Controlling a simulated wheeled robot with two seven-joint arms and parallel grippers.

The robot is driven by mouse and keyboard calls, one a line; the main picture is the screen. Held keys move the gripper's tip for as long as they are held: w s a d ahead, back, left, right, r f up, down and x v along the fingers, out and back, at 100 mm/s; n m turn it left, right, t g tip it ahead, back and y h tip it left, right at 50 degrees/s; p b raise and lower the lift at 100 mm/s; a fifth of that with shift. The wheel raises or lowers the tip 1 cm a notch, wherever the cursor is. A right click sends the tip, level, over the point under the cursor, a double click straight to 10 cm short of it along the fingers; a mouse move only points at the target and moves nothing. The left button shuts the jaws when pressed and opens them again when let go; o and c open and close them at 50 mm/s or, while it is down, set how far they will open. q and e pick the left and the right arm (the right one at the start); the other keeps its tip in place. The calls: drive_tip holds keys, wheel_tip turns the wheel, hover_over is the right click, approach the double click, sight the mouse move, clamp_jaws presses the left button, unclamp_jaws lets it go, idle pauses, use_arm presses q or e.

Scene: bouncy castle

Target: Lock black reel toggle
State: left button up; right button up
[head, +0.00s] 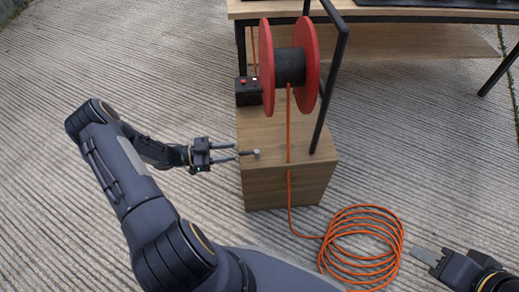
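The reel (289,67) has red flanges and a black drum and stands in a black frame on a wooden cabinet (285,187). A small black control box (248,91) with a red button and a white mark sits left of the reel. A short grey-tipped peg or lever (256,154) is at the cabinet top's front; I cannot tell which of these is the toggle. My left gripper (236,151) is open, its two fingers apart and pointing right at the lever's left side; contact is unclear. My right gripper (425,256) is at lower right, its finger gap not discernible.
An orange hose (289,130) runs from the reel down the cabinet front to a coil (362,246) on the floor, close to my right gripper. A table (400,14) stands behind. The ribbed floor left of the cabinet is clear apart from my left arm.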

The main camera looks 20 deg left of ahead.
sight(254, 152)
use_arm(q)
drive_tip(key=b+x, duration=0.1)
drive_tip(key=x, duration=0.7)
drive_tip(key=shift+s+d+f+b, duration=0.1)
drive_tip(key=shift+s+d+b, duration=0.2)
drive_tip(key=shift+d+b, duration=0.1)
drive_tip(key=shift+c, duration=0.5)
clamp_jaws()
